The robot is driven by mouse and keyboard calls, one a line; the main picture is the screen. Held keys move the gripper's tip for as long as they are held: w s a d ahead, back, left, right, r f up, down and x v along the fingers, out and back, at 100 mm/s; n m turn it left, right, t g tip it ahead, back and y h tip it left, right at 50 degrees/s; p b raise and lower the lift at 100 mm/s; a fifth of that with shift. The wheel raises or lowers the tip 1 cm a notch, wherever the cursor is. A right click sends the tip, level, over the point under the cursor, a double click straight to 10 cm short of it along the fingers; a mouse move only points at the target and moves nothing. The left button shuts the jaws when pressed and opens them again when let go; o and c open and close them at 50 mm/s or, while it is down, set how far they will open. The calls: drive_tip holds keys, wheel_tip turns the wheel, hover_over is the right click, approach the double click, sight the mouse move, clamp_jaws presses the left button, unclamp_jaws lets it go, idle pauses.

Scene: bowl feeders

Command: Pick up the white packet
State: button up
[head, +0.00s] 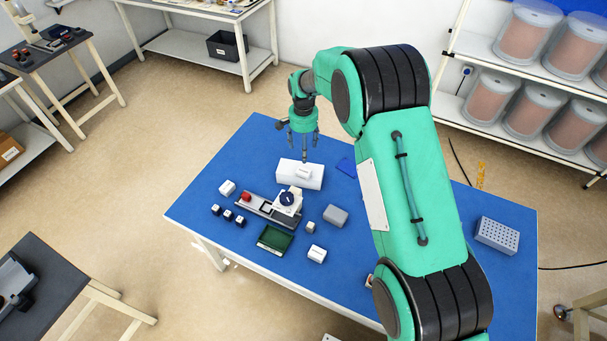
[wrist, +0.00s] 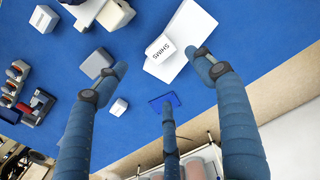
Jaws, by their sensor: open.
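The white packet (head: 304,172), small and printed with "SHIMS", lies on top of a larger white block (head: 287,179) on the blue table. In the wrist view the packet (wrist: 158,50) shows near the top middle, overlapping the left side of the white block (wrist: 195,30). My gripper (head: 304,145) has three fingers and is above the packet and block, apart from them. In the wrist view the fingers of my gripper (wrist: 163,75) are spread, with nothing between them.
A grey feeder (head: 262,209) with a red knob stands in front of the block. A green tray (head: 274,239), a grey block (head: 335,215) and several small white and dark pieces lie nearby. A thin blue piece (head: 346,166) lies right of the block. A perforated rack (head: 497,235) stands far right.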

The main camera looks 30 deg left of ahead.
drive_tip(key=shift+f, duration=0.1)
hover_over(303, 172)
drive_tip(key=shift+w+f, duration=0.1)
drive_tip(key=shift+f, duration=4.15)
drive_tip(key=shift+f+p, duration=0.1)
drive_tip(key=shift+p, duration=0.2)
drive_tip(key=shift+f+p, duration=0.35)
drive_tip(key=shift+f, duration=2.1)
drive_tip(key=c, duration=1.6)
drive_tip(key=shift+c, duration=0.2)
